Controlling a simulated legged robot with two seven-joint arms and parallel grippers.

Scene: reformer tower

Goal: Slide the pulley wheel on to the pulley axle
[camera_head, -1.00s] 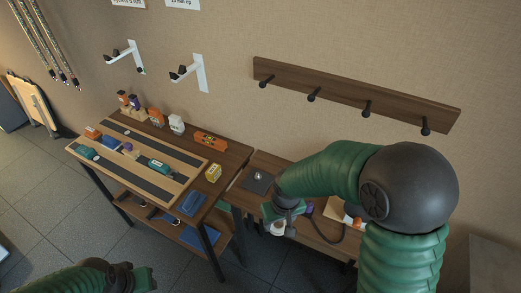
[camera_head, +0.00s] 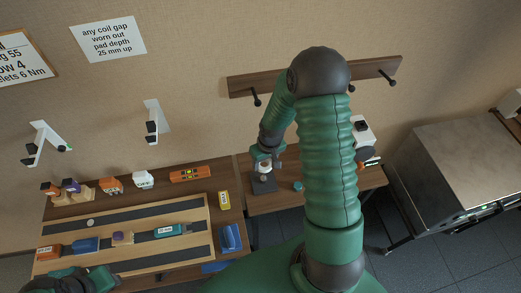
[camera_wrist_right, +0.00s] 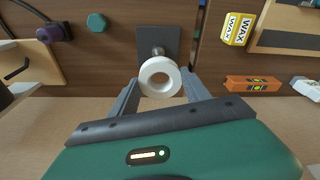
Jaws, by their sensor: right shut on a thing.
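The pulley wheel, a white ring with a centre hole, shows in the right wrist view (camera_wrist_right: 147,88) and small in the head view (camera_head: 265,168). My right gripper (camera_wrist_right: 160,84) is shut on it, with a grey finger on each side. The pulley axle (camera_wrist_right: 158,50), a short metal post, stands on a dark square plate (camera_wrist_right: 172,34) on the right-hand bench. In the right wrist view the wheel lies just below the axle in the picture; I cannot tell whether they touch. My left gripper (camera_head: 95,283) is at the bottom left of the head view, its fingers unclear.
A teal hexagonal piece (camera_wrist_right: 97,22) and a purple part (camera_wrist_right: 55,32) lie near the plate. The left bench (camera_head: 228,258) holds a striped board (camera_head: 204,240), a yellow wax box (camera_head: 223,200) and an orange level (camera_head: 190,174). A wooden peg rail (camera_head: 240,84) is on the wall behind.

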